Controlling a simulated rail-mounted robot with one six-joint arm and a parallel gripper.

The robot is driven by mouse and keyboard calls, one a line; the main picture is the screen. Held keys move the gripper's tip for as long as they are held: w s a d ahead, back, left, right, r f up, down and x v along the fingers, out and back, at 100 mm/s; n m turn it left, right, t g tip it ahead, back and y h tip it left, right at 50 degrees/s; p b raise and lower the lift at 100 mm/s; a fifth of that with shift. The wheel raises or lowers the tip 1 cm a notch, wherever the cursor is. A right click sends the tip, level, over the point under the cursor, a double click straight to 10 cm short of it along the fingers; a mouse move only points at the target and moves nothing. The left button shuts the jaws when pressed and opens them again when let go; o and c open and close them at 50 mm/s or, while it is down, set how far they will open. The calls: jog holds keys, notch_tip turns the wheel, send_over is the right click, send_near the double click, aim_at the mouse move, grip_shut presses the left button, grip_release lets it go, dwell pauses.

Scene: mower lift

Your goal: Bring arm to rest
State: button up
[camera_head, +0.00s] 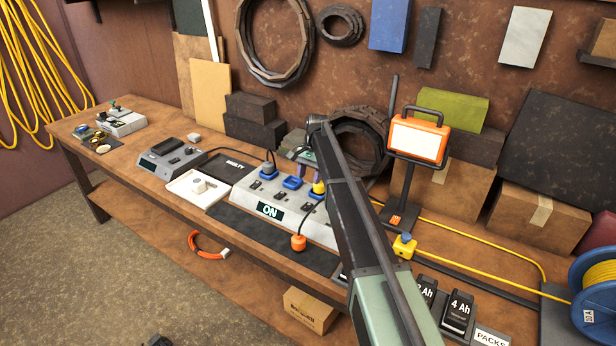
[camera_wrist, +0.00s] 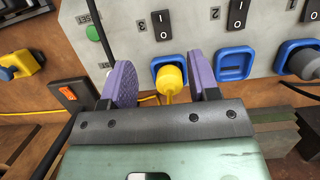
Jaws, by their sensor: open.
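My arm (camera_head: 345,200) reaches across the bench to the grey power strip (camera_head: 250,209), whose display reads ON. My gripper (camera_wrist: 161,78) is open, with purple pads on both sides. A yellow plug (camera_wrist: 169,80) sits in a blue socket of the strip and shows between the pads, with gaps at both sides. It also shows in the head view (camera_head: 319,187). In the head view the arm hides most of my gripper. A dark plug (camera_wrist: 304,62) sits in another blue socket at the right of the wrist view.
An orange work lamp (camera_head: 419,137) on a post stands right of the arm. A yellow connector (camera_head: 404,246), battery packs (camera_head: 458,312) and a blue cable reel (camera_head: 598,300) lie further right.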

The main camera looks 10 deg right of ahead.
jog(key=shift+f, duration=0.1)
jog(key=s+a+n+t+h, duration=0.1)
jog(key=s+n, duration=0.7)
jog(key=s, duration=3.2)
jog(key=shift+s+a+f+n+t+h, duration=0.3)
jog(key=shift+t+h, duration=0.2)
jog(key=shift+t, duration=0.1)
